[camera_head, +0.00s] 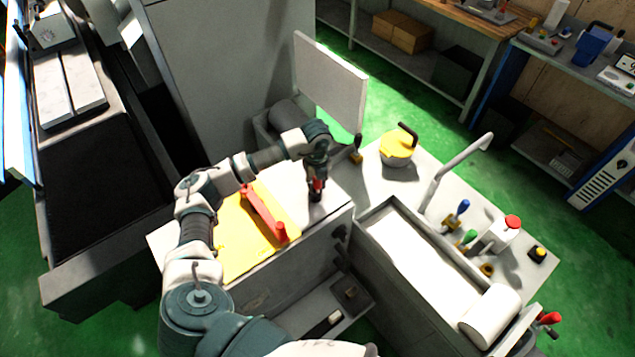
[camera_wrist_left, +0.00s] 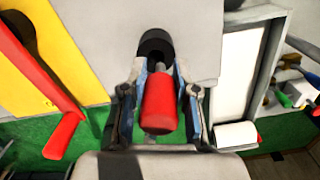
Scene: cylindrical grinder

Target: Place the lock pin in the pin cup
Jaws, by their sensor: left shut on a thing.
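The lock pin has a red grip (camera_head: 317,185) and shows large in the left wrist view (camera_wrist_left: 160,103), with a short grey metal end beyond the grip. My left gripper (camera_head: 317,178) is shut on the red grip, its two fingers on either side of it in the left wrist view (camera_wrist_left: 160,98). The dark round pin cup (camera_wrist_left: 155,44) is on the light grey top, straight beyond the pin's metal end. In the head view the cup (camera_head: 315,197) is right below the gripper. I cannot tell whether the metal end is inside the cup. My right gripper is not in view.
A yellow plate (camera_head: 235,255) with a red bar (camera_head: 262,212) lies left of the cup. A raised grey panel (camera_head: 330,80) stands behind. To the right are a yellow-lidded pot (camera_head: 397,147), a bent pipe (camera_head: 455,165) and a white-bottomed trough (camera_head: 425,262).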

